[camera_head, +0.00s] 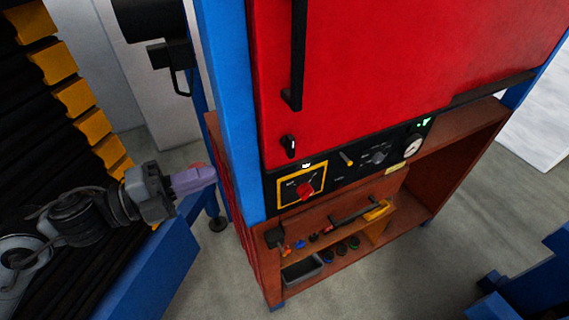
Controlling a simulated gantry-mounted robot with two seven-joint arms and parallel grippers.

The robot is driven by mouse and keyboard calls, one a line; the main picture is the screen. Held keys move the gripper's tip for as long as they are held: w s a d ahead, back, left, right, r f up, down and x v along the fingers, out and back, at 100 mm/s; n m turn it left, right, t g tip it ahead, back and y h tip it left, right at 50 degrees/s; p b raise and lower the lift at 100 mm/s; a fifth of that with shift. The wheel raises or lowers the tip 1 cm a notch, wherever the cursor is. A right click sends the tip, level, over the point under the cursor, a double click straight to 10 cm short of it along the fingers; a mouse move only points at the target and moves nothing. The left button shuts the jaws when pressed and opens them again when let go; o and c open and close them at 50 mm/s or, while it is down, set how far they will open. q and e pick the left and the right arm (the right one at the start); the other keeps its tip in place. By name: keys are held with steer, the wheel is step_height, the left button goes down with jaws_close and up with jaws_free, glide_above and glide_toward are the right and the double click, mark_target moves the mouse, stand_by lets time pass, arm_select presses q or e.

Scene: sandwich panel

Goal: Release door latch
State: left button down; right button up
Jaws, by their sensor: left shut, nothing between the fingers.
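The red door (400,65) fills the upper middle of the head view, with a long black vertical handle (297,55) near its left edge. A small black latch (289,146) sits low on the door, below the handle. My left gripper (210,174) is shut and empty, to the left of the cabinet's blue post and a little lower than the latch. It is apart from the latch. My right gripper is not in view.
A black control panel (340,172) with a red switch on a yellow plate, knobs and a gauge runs under the door. Small items lie on the brown shelf (350,262) below. A blue post (230,100) stands between my left gripper and the door. Grey floor is open at front.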

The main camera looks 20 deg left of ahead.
arm_select(q)
steer(key=shift+a+r+m+b, duration=0.1)
steer(key=shift+r+m+b, duration=0.25)
steer(key=shift+b, duration=0.2)
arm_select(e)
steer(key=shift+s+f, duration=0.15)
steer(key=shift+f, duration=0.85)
arm_select(q)
steer(key=p, duration=0.5)
glide_toward(289, 144)
steer(key=x, duration=0.5)
steer(key=shift+x, duration=1)
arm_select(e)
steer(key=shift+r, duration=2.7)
arm_select(q)
steer(key=shift+f, duration=0.15)
steer(key=shift+p, duration=0.35)
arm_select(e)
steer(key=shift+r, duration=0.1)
